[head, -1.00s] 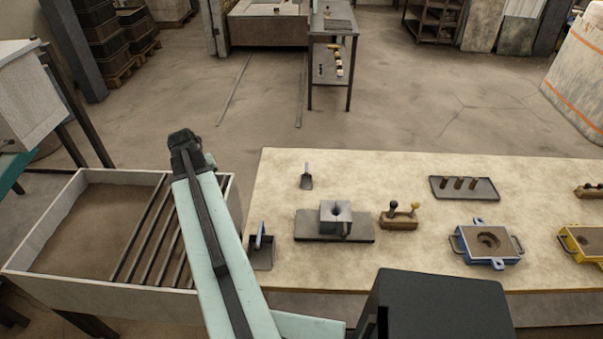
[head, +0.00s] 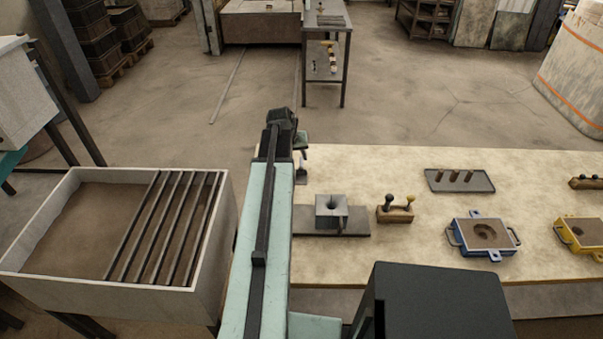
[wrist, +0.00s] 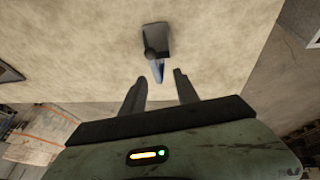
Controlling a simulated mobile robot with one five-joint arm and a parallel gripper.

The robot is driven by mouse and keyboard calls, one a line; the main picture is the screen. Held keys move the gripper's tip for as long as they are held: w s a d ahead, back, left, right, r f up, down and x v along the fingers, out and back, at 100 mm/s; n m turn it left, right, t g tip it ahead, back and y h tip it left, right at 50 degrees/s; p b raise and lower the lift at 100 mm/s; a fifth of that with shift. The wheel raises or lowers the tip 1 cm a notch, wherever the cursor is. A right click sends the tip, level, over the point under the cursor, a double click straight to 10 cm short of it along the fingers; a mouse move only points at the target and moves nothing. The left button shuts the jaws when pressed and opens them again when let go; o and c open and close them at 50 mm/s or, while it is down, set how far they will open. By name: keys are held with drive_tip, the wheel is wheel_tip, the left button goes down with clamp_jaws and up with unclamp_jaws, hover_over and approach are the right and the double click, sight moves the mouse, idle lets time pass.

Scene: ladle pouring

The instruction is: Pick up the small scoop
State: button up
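The small scoop (wrist: 155,40) lies on the table with its dark pan away from my gripper and its bluish handle pointing toward it in the wrist view. My gripper (wrist: 160,78) is open and empty. The scoop's handle is mostly hidden there.
The table (head: 400,265) also holds a grey block with a hole (head: 331,207), a wooden block with knobs (head: 395,210), a dark tray (head: 460,181), a blue mould box (head: 483,236) and a yellow one (head: 582,234). A sand bin with bars (head: 120,290) stands left.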

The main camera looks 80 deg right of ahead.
sight(301, 161)
drive_tip(key=b+x, duration=0.4)
drive_tip(key=x, duration=0.1)
drive_tip(key=shift+s+a+f, duration=0.15)
drive_tip(key=shift+s, duration=0.15)
drive_tip(key=shift+r, duration=0.2)
clamp_jaws()
idle(0.8)
